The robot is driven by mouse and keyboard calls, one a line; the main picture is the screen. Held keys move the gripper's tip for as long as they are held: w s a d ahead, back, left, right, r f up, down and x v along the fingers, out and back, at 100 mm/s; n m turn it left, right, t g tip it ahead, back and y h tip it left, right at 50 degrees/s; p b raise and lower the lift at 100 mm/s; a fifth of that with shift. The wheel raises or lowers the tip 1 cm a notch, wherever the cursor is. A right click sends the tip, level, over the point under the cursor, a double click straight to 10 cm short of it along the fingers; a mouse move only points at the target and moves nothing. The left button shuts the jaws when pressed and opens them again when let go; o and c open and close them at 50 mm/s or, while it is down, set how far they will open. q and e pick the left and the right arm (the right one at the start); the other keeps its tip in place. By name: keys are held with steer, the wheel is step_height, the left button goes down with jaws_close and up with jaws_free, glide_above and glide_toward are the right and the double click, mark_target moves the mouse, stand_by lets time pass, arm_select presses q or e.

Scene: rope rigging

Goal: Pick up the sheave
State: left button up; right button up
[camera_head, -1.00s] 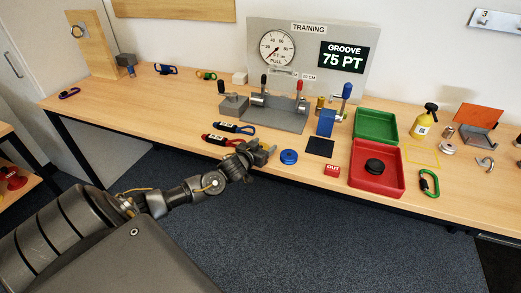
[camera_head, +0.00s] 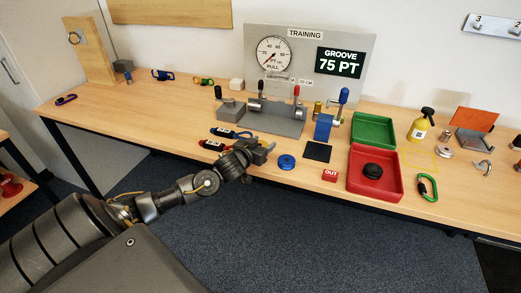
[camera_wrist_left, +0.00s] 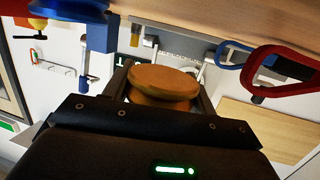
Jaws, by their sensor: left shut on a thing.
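My left gripper (camera_head: 264,150) is at the front edge of the table, just left of a blue disc (camera_head: 287,161). In the left wrist view, an orange-brown round grooved sheave (camera_wrist_left: 162,85) sits between the fingers of my left gripper (camera_wrist_left: 163,85), which is shut on it. In the head view the gripper mostly hides the sheave, and I cannot tell how far it is above the table. My right gripper is not in view.
Red and blue carabiners (camera_head: 215,145) lie just left of the gripper. Behind stands a grey test rig (camera_head: 275,120) with a gauge. To the right are a black mat (camera_head: 317,152), a red tray (camera_head: 364,186) holding a black disc (camera_head: 373,170), and a green tray (camera_head: 373,119).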

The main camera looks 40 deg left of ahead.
arm_select(q)
steer(key=d+r, duration=0.1)
steer(key=s+d+r, duration=0.1)
steer(key=r, duration=0.1)
steer(key=s+d+r, duration=0.1)
steer(key=shift+s+r, duration=0.1)
steer(key=shift+r, duration=0.15)
steer(key=s+d+r+b, duration=0.3)
steer(key=s+d, duration=0.2)
steer(key=d, duration=0.2)
steer(key=shift+r, duration=0.3)
steer(key=shift+r, duration=0.15)
steer(key=s+d+f+h, duration=0.1)
steer(key=s+d, duration=0.2)
steer(key=d, duration=0.3)
steer(key=s+d+f+m+h, duration=0.1)
steer(key=s+d+f, duration=0.1)
steer(key=d, duration=0.5)
steer(key=shift+s+d+f+m, duration=0.2)
steer(key=shift+s+f+m, duration=0.1)
steer(key=shift+s, duration=0.45)
